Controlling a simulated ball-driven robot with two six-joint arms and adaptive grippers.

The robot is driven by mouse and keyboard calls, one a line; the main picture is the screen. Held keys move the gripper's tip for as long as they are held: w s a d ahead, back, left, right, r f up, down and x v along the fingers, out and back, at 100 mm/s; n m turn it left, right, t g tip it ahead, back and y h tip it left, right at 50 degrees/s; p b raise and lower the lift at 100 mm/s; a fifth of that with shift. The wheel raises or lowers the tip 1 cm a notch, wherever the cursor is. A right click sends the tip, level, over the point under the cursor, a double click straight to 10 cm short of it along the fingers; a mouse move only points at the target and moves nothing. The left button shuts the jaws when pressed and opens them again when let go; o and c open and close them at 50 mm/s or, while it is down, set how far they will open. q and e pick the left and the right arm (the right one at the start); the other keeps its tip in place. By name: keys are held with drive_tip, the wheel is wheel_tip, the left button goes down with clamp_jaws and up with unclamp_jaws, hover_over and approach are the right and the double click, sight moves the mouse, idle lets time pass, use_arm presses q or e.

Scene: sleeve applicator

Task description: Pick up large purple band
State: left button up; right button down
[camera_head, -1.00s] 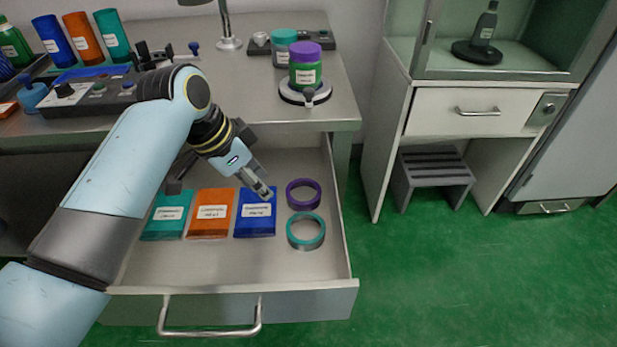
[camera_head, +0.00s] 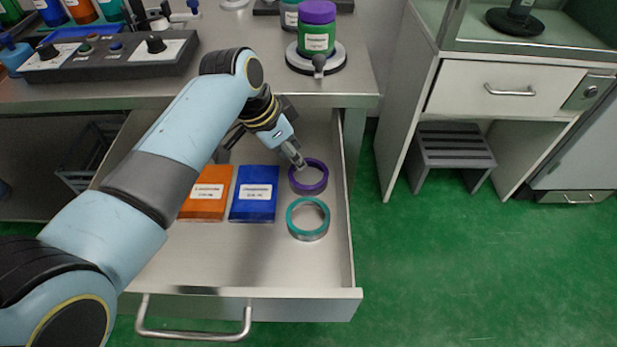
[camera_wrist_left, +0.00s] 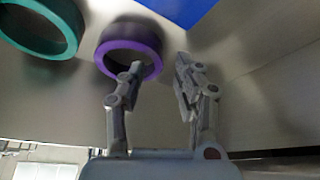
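The purple band (camera_head: 310,187) lies in the open drawer, at its right side behind the teal band (camera_head: 308,233). In the left wrist view the purple band (camera_wrist_left: 130,33) is just beyond my left fingers. My left gripper (camera_wrist_left: 157,68) is open and empty; one fingertip overlaps the band's near edge and the other is to the right of the band. I cannot tell whether either touches it. In the head view my left gripper (camera_head: 290,147) is at the band's back left edge. My right gripper is not in view.
A blue box (camera_head: 254,194) and an orange box (camera_head: 206,192) lie left of the bands in the drawer (camera_head: 240,265). The teal band also shows in the left wrist view (camera_wrist_left: 45,45). A purple-lidded jar on a round stand (camera_head: 316,60) is on the table behind.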

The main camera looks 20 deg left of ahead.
use_arm(q)
drive_tip(key=shift+x, duration=1.2)
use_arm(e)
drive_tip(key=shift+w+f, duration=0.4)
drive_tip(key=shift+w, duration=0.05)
use_arm(q)
clamp_jaws()
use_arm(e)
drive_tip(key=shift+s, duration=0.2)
use_arm(q)
drive_tip(key=shift+r, duration=0.1)
